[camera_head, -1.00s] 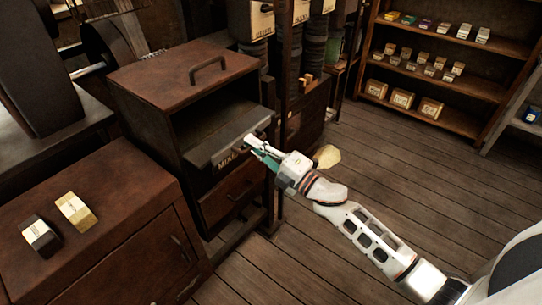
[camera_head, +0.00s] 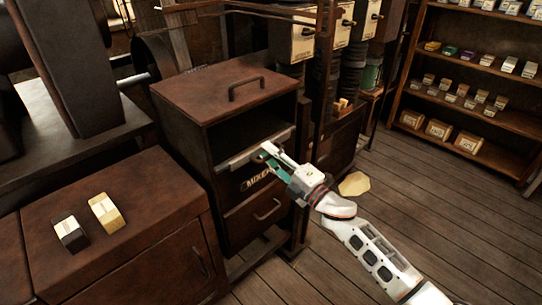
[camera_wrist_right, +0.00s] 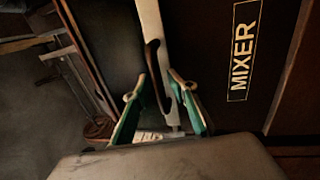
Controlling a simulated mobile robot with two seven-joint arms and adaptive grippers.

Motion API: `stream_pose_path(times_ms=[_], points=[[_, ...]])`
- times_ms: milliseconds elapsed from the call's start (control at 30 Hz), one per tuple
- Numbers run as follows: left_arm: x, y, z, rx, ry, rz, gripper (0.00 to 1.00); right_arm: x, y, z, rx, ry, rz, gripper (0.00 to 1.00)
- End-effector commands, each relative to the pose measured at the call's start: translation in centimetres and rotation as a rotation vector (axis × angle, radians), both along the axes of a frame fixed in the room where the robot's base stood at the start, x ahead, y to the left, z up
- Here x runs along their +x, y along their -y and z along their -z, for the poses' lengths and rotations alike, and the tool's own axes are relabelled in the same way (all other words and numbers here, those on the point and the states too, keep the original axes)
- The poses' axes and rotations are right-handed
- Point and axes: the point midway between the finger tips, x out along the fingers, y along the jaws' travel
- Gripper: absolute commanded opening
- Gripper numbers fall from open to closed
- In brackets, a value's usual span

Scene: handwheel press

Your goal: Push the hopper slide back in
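The hopper slide (camera_head: 233,160) shows as a thin grey strip across the front of the brown cabinet (camera_head: 225,90), just below a dark opening; it seems to stand out only slightly. In the right wrist view the slide (camera_wrist_right: 149,18) is a pale strip with a dark curved handle (camera_wrist_right: 153,62). My right gripper (camera_head: 268,152) is at the slide's front. In the right wrist view my right gripper (camera_wrist_right: 157,88) has its teal fingers apart, one on each side of the handle; firm contact cannot be told. My left gripper is out of view.
A MIXER label (camera_head: 258,179) and a lower drawer (camera_head: 252,213) are below the slide. A low brown cabinet (camera_head: 130,255) with two small blocks stands at left. Shelves (camera_head: 480,112) stand at the back right. The plank floor at right is mostly clear.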

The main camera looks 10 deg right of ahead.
Motion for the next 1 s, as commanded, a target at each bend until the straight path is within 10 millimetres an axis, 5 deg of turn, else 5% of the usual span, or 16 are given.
stream_pose_path(times_ms=[367, 1000], points=[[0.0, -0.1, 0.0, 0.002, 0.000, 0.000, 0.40, -0.7, 0.4, 0.2, 0.001, 0.000, -0.001, 0.25], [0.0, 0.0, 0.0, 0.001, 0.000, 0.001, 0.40, -9.1, 6.6, 2.1, 0.001, -0.001, 0.000, 0.25]])
